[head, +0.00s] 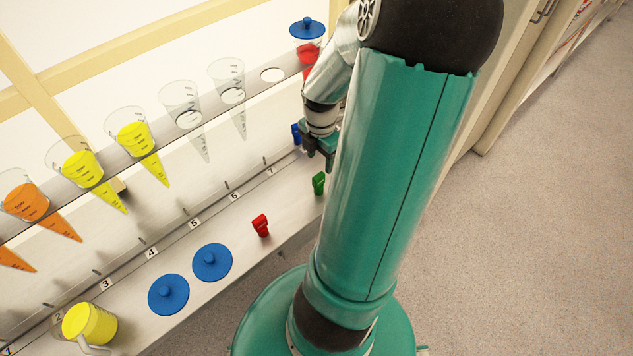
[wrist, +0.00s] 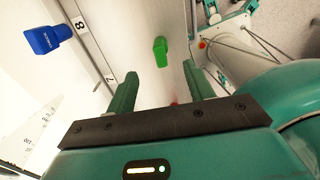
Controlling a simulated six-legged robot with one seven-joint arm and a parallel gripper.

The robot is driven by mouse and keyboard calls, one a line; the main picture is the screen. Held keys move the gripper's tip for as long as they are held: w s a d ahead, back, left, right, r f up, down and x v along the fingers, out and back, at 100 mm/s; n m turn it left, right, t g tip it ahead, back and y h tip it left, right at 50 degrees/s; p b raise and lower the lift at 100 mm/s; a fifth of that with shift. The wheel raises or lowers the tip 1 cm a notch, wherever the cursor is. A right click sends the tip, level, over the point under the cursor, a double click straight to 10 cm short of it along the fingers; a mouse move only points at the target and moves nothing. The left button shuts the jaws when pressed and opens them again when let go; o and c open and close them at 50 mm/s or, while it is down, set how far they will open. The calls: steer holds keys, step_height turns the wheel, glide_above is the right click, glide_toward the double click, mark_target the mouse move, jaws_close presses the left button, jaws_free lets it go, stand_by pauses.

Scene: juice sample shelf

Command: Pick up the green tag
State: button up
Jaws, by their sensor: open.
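The green tag (head: 319,183) stands on the white shelf near its front edge, just left of my arm in the head view. In the wrist view the green tag (wrist: 160,50) shows beyond my fingertips, roughly between them in line. My gripper (wrist: 158,80) is open and empty, with its two green fingers apart. In the head view my gripper (head: 320,155) hangs above and behind the tag, partly hidden by my arm. The fingers do not touch the tag.
A red tag (head: 261,225) and two blue lids (head: 212,262) lie left on the shelf. A blue tag (wrist: 48,38) is near number 8. A yellow jug (head: 88,323) stands front left. Cone-shaped cups (head: 135,137), some with juice, hang in the rack behind.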

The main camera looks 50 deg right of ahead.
mark_target(319, 183)
steer(key=f, duration=1.1)
steer(key=shift+a+f, duration=0.2)
steer(key=shift+f, duration=0.15)
steer(key=c, duration=1.1)
